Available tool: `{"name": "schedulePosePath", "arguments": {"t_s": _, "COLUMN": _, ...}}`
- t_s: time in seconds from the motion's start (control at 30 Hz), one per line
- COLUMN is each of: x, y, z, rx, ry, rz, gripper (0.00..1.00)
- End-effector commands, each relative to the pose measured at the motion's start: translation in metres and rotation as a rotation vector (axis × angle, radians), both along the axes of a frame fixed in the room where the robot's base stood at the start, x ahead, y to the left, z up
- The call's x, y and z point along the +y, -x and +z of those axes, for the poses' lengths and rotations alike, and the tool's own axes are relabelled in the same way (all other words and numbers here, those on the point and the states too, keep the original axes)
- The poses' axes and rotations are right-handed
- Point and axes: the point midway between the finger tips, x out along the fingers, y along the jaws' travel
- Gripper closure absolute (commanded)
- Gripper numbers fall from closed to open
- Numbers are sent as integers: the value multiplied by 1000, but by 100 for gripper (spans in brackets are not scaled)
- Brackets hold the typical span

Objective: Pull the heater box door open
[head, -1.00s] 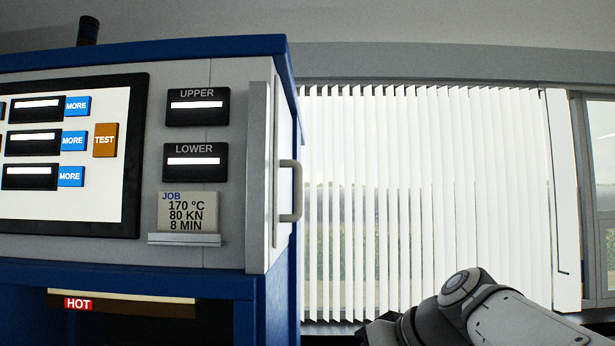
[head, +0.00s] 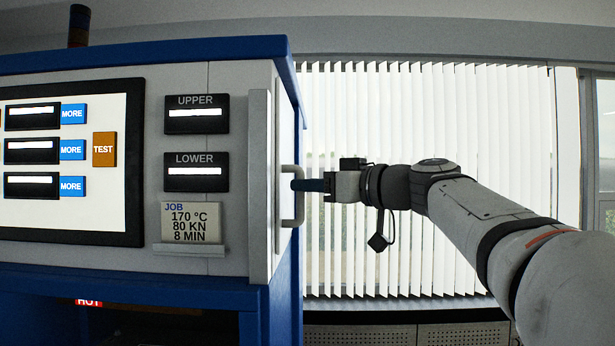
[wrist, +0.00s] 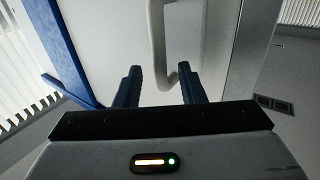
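The heater box door (wrist: 110,35) is a pale panel on the machine's right side and looks shut. In the head view its face is seen almost edge-on. Its grey bar handle (head: 299,212) stands out to the right, and it also shows in the wrist view (wrist: 158,35). My gripper (head: 297,185) points left at the handle, its blue fingertips level with the bar's middle. In the wrist view the two fingers (wrist: 160,72) are apart, with the handle showing between and beyond them. I cannot tell whether either finger touches it.
The press front carries a screen (head: 70,160), UPPER and LOWER displays and a JOB card (head: 192,222) reading 170 °C, 80 KN, 8 MIN. A HOT label (head: 88,302) marks the opening below. Window blinds (head: 430,250) hang behind my arm. The space right of the door holds my arm.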

Motion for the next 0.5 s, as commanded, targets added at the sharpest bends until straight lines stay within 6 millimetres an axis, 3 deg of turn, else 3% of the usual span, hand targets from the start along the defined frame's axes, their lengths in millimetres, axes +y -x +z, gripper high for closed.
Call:
{"name": "schedulePosePath", "arguments": {"t_s": 0.33, "x": 6, "y": -4, "z": -1, "rx": 1, "ry": 0, "rz": -1, "gripper": 64}}
{"name": "schedulePosePath", "arguments": {"t_s": 0.5, "x": 5, "y": -4, "z": -1, "rx": 1, "ry": 0, "rz": -1, "gripper": 76}}
